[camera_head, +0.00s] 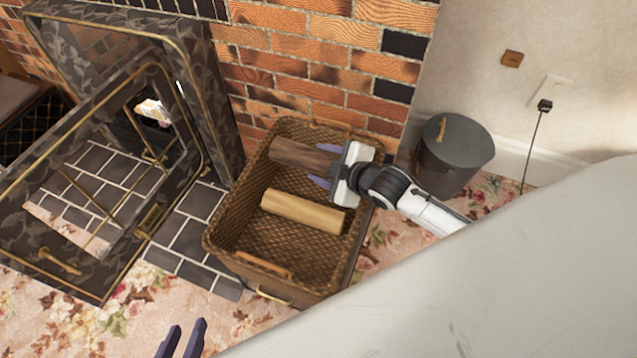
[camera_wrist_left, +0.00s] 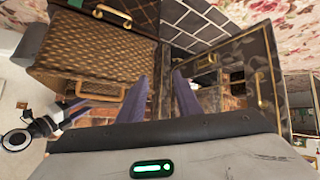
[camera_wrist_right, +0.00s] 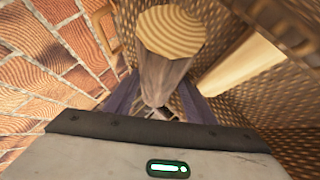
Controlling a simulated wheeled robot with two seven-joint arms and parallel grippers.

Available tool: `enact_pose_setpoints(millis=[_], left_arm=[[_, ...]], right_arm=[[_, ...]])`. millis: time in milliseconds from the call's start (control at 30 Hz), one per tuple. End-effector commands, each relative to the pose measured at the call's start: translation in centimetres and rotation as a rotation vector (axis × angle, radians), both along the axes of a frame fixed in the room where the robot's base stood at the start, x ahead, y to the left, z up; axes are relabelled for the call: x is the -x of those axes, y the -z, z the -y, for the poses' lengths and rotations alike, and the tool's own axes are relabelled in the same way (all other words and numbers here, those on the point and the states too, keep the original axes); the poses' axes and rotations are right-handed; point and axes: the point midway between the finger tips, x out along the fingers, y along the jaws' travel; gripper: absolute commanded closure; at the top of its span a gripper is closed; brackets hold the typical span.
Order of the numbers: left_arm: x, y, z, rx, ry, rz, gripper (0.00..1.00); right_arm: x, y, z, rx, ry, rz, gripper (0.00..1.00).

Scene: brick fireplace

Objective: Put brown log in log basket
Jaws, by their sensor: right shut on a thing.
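The brown log (camera_head: 290,155) is a dark, bark-covered piece inside the outline of the wicker log basket (camera_head: 230,215), toward its back. My right gripper (camera_head: 318,166) is shut on the brown log at its right end. The right wrist view shows the log (camera_wrist_right: 163,78) between the fingers, its pale ringed end (camera_wrist_right: 170,30) pointing away. Whether the log touches the basket floor is unclear. My left gripper (camera_head: 183,340) is at the bottom edge of the head view, away from the basket. Its fingers (camera_wrist_left: 162,90) are apart and empty in the left wrist view.
A pale log (camera_head: 303,211) lies in the basket in front of the brown one. A fireplace with an open door (camera_head: 105,180) stands left of the basket. A brick wall (camera_head: 300,60) is behind it. A grey lidded bin (camera_head: 455,155) stands to the right.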

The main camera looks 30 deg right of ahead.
Motion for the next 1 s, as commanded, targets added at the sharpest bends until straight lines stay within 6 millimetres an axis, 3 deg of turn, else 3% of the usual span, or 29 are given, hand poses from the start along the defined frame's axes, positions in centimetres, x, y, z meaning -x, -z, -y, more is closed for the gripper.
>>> enact_pose_setpoints(millis=[367, 1000], left_arm=[[-0.9, 1.4, 1.1, -0.002, 0.045, -0.046, 0.69], [-1.0, 1.7, 1.4, -0.002, 0.054, -0.059, 0.69]], right_arm=[[-0.1, 4.2, 0.0, -0.001, 0.0, 0.006, 0.85], [-0.1, 5.2, 0.0, -0.001, -0.001, 0.006, 0.85]])
